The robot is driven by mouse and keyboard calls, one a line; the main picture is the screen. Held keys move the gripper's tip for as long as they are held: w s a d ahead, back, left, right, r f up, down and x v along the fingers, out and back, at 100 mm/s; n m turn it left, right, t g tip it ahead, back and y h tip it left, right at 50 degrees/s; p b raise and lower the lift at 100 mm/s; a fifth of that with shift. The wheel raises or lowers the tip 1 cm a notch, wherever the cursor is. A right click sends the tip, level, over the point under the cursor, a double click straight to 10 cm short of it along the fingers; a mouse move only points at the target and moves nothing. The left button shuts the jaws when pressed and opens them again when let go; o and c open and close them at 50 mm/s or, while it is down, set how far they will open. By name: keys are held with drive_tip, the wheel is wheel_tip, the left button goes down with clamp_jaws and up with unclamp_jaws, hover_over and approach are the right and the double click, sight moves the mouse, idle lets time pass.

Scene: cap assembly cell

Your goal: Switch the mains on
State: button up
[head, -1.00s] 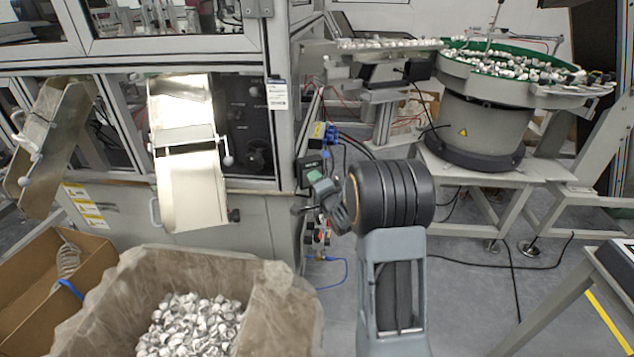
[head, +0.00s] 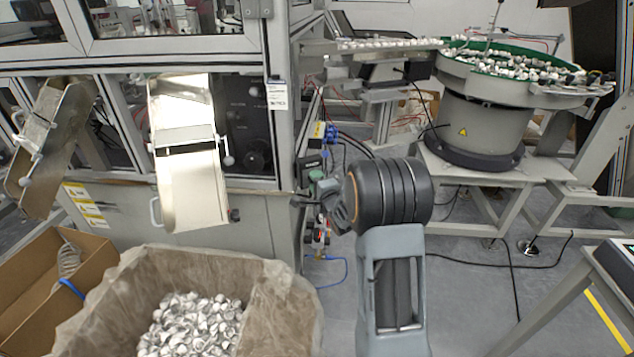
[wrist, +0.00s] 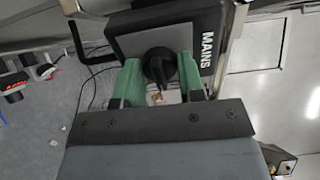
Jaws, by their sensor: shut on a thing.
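In the wrist view a dark box marked MAINS (wrist: 205,48) carries a black rotary knob (wrist: 159,66). My gripper (wrist: 160,80) has its two green fingers on either side of the knob and is shut on it. The knob's grip bar lies roughly along the finger direction, slightly tilted. In the head view my gripper (head: 316,186) is at the right corner of the machine, partly hidden by my own wrist. The knob cannot be made out there.
The machine cabinet (head: 262,222) stands left of my gripper, with metal chutes (head: 190,190) on its front. A lined box of caps (head: 275,300) stands in front. A bowl feeder (head: 475,125) stands at the right. Cables (head: 345,265) hang below my gripper.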

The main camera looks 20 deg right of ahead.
drive_tip(key=o, duration=0.9)
drive_tip(key=s, duration=1.4)
drive_tip(key=shift+p, duration=0.35)
